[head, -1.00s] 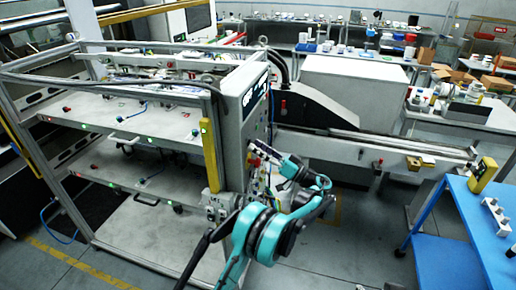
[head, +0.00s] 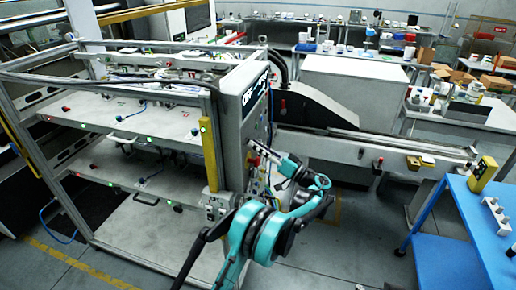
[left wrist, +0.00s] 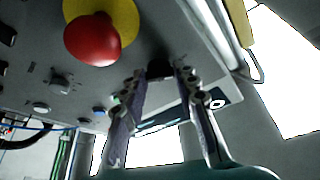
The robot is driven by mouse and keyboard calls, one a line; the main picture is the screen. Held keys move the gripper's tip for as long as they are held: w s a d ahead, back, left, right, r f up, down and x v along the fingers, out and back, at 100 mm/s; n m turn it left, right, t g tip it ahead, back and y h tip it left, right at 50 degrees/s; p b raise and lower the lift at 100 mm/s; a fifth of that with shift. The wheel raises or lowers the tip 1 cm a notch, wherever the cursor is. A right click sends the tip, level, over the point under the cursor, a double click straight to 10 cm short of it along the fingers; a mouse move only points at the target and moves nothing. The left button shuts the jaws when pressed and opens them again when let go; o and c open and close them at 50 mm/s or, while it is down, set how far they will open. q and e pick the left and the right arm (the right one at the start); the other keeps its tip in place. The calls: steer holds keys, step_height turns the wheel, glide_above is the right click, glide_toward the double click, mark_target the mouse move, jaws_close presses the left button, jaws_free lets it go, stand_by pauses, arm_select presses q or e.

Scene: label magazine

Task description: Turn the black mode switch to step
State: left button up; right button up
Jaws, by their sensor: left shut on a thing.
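The black mode switch (left wrist: 160,70) is on the grey machine panel in the left wrist view. It sits between the fingertips of my left gripper (left wrist: 161,77), which is shut on it. The fingertips hide its sides, so I cannot tell which position it points to. In the head view my left gripper (head: 262,150) is at the side panel of the machine (head: 231,135), and the switch itself is too small to make out there. My right gripper is in neither view.
A red mushroom button on a yellow disc (left wrist: 93,38) is close beside the switch. A knob (left wrist: 60,83) and several small buttons are further left on the panel. A conveyor (head: 350,148) and a blue table (head: 470,230) stand to the right in the head view.

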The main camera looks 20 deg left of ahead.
arm_select(q)
steer(key=m, duration=0.2)
steer(key=m+t+h, duration=0.1)
steer(key=m, duration=0.1)
steer(key=shift+s+t+b, duration=0.15)
steer(key=shift+t+b, duration=0.15)
steer(key=shift+b, duration=0.1)
steer(key=m, duration=0.2)
steer(key=m+h, duration=0.1)
steer(key=m, duration=0.1)
steer(key=m+t+h, duration=0.1)
steer(key=shift+s+r+m, duration=0.1)
steer(key=shift+r+m, duration=0.2)
steer(key=shift+m, duration=0.1)
steer(key=m+h, duration=0.1)
steer(key=m, duration=0.2)
steer(key=shift+r+m+h+p, duration=0.15)
steer(key=shift+m+h+p, duration=0.15)
steer(key=shift+h+p, duration=0.1)
steer(key=m, duration=0.2)
steer(key=m+g+h+p, duration=0.1)
steer(key=m, duration=0.1)
steer(key=shift+r+h, duration=0.1)
steer(key=shift+h, duration=0.2)
steer(key=shift+m, duration=0.3)
steer(key=o, duration=1.1)
steer(key=shift+o, duration=0.2)
